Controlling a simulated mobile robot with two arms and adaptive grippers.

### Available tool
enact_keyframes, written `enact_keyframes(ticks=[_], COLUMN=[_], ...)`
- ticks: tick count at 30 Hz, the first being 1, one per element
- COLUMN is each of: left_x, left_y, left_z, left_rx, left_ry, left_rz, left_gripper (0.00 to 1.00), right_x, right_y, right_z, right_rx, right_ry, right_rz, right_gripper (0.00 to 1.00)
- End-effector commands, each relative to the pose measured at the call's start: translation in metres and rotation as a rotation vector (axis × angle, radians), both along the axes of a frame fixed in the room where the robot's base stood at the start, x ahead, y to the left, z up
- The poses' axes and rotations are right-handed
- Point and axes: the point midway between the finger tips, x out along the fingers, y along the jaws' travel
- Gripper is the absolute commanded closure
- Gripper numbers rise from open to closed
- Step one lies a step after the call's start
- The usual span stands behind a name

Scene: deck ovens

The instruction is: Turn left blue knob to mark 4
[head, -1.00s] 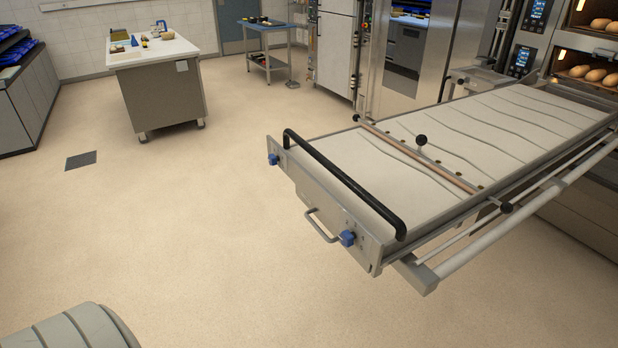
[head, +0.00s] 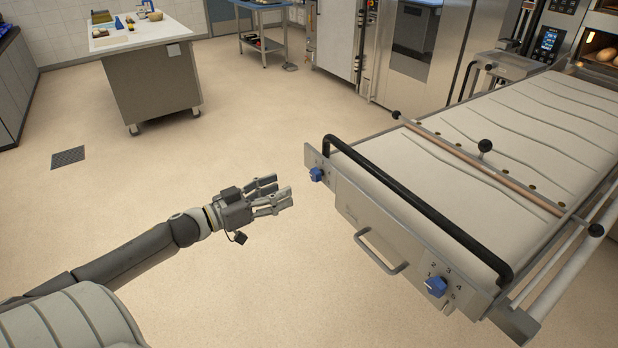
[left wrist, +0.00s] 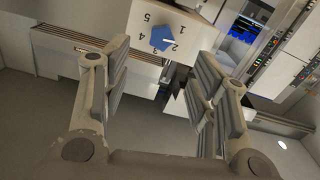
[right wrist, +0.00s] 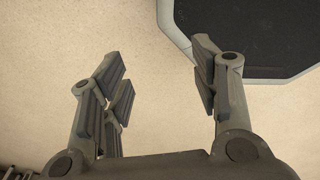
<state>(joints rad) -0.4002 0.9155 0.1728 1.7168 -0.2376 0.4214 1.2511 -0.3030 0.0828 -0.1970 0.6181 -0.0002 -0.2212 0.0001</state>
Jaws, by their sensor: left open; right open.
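The left blue knob (head: 316,174) sits on the left end of the steel front panel of the loader. In the left wrist view this knob (left wrist: 163,40) shows with marks 1 to 5 around it, upside down; its white pointer line seems to lie near 2. My left gripper (head: 281,191) is open and empty, just left of the knob and apart from it. In the left wrist view the knob appears beyond and between the open fingers (left wrist: 160,75). My right gripper (right wrist: 162,70) is open and empty above the floor, outside the head view.
A second blue knob (head: 436,287) with marks is on the panel's right end. A black bar (head: 415,208) runs along the loader's front edge, and a steel handle (head: 375,252) sticks out below. The floor (head: 230,120) around my left arm is clear.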

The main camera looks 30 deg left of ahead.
Motion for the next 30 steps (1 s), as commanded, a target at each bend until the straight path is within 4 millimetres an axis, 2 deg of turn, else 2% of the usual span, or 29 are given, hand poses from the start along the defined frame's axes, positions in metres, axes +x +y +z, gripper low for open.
enact_keyframes(ticks=[10, 18, 24, 30], left_x=[0.039, 0.069, 0.084, 0.090], left_y=[-0.015, -0.027, -0.033, -0.036], left_z=[0.002, 0.002, 0.000, -0.001], left_rx=[-0.001, -0.001, 0.000, 0.001], left_ry=[-0.002, -0.001, 0.000, 0.001], left_rz=[0.004, 0.004, 0.005, 0.005], left_gripper=[0.46, 0.46, 0.46, 0.46], right_x=[-0.001, 0.003, 0.003, 0.004], right_y=[-0.004, 0.004, 0.010, 0.010], right_z=[0.006, 0.012, 0.015, 0.016], right_rx=[-0.004, 0.005, 0.013, 0.013], right_ry=[0.001, -0.005, -0.006, -0.006], right_rz=[0.002, 0.001, 0.002, 0.002], right_gripper=[0.44, 0.44, 0.44, 0.44])
